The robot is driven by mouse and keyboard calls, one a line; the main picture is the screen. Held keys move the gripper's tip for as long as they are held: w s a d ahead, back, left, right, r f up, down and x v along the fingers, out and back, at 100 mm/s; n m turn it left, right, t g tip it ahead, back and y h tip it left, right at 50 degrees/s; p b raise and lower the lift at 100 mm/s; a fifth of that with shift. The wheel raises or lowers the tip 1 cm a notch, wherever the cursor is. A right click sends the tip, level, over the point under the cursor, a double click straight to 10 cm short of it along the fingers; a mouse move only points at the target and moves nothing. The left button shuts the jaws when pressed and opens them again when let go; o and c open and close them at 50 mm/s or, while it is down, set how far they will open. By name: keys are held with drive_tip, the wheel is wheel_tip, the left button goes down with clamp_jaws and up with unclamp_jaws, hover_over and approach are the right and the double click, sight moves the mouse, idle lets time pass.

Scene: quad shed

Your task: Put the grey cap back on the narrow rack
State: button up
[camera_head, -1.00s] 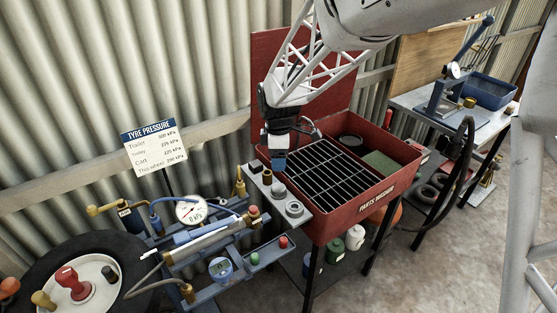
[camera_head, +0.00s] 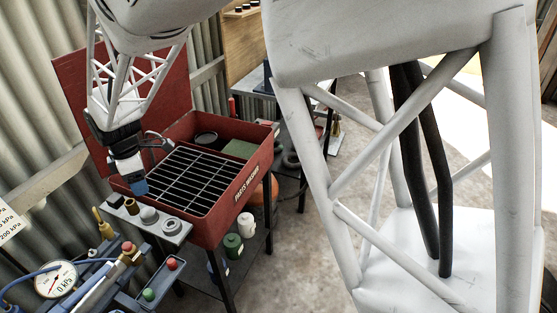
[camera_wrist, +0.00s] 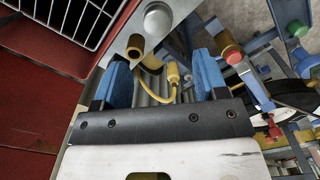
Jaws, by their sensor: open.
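The narrow rack appears to be a slim grey plate (camera_head: 183,239) along the front left of the red parts washer. A domed grey cap (camera_head: 148,214) stands on it, and a wider, flatter grey piece (camera_head: 172,226) sits to its right; I cannot tell which the task means. The domed one also shows in the wrist view (camera_wrist: 158,18), beside a brass ring (camera_wrist: 136,45). My gripper (camera_head: 139,188) is above the rack's far left end by the washer's rim. In the wrist view its blue fingertips (camera_wrist: 163,75) are apart, with nothing held between them.
The red parts washer (camera_head: 238,191) with a black grid stands right behind the rack. A blue bench with a pressure gauge (camera_head: 56,280) and a red-topped valve (camera_head: 127,247) lies at front left. Green and white containers (camera_head: 233,245) stand on the shelf below.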

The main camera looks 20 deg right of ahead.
drive_tip(key=s+d+r+m+t, duration=0.1)
drive_tip(key=s+d+r+m, duration=0.45)
drive_tip(key=d, duration=0.35)
drive_tip(key=s+d+r+m, duration=0.4)
drive_tip(key=s+d+r, duration=0.15)
drive_tip(key=d, duration=0.35)
drive_tip(key=s+d+m, duration=0.5)
drive_tip(key=s+d, duration=0.1)
drive_tip(key=s, duration=0.3)
drive_tip(key=s+d+m+t, duration=0.1)
drive_tip(key=s+d+m, duration=0.4)
drive_tip(key=s, duration=0.5)
drive_tip(key=shift+d+r+t, duration=0.3)
drive_tip(key=shift+d+r, duration=0.1)
drive_tip(key=shift+d, duration=0.15)
drive_tip(key=shift+c, duration=0.3)
